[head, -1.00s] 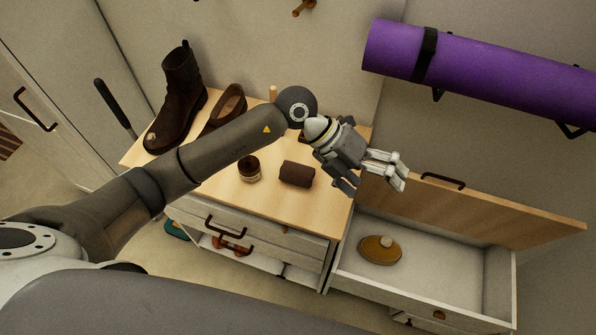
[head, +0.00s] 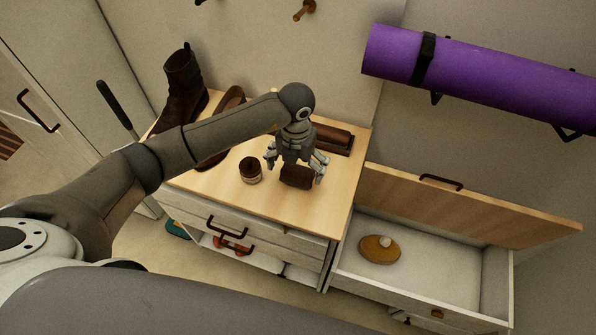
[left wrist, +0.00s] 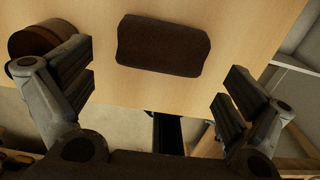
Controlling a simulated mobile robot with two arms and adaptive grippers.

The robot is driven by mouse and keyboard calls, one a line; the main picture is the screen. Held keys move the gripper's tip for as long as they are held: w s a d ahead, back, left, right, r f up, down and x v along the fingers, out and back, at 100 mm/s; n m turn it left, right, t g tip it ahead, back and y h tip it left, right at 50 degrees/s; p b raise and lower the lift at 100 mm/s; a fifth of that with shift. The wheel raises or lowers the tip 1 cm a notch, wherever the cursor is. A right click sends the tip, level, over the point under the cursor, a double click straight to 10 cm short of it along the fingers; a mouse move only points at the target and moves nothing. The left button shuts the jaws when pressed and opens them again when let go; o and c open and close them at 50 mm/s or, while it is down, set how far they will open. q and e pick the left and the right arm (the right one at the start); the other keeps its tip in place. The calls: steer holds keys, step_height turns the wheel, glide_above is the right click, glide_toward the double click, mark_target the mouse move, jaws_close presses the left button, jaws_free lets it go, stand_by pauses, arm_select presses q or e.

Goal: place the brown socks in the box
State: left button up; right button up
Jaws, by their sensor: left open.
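The brown socks (head: 297,178), a dark rolled bundle, lie on the wooden top of the cabinet. They also show whole in the left wrist view (left wrist: 163,45). My left gripper (head: 295,170) is open and points down just above and behind the socks, one finger toward each end. In the left wrist view its fingers (left wrist: 160,78) are wide apart, with the socks ahead between them and not gripped. The open box (head: 440,270), white inside with a raised wooden lid, stands at the right. My right gripper is not in view.
A small round jar (head: 251,170) stands just left of the socks. Brown boots (head: 180,95) and a dark brown item (head: 333,138) are farther back. An oval brown item (head: 379,249) lies in the box. A purple mat (head: 490,80) hangs above right.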

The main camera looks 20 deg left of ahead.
mark_target(296, 172)
arm_select(q)
steer(key=shift+f+p, duration=0.6)
steer(key=shift+f, duration=1.65)
steer(key=c, duration=1)
steer(key=shift+r, duration=0.15)
steer(key=shift+c, duration=0.2)
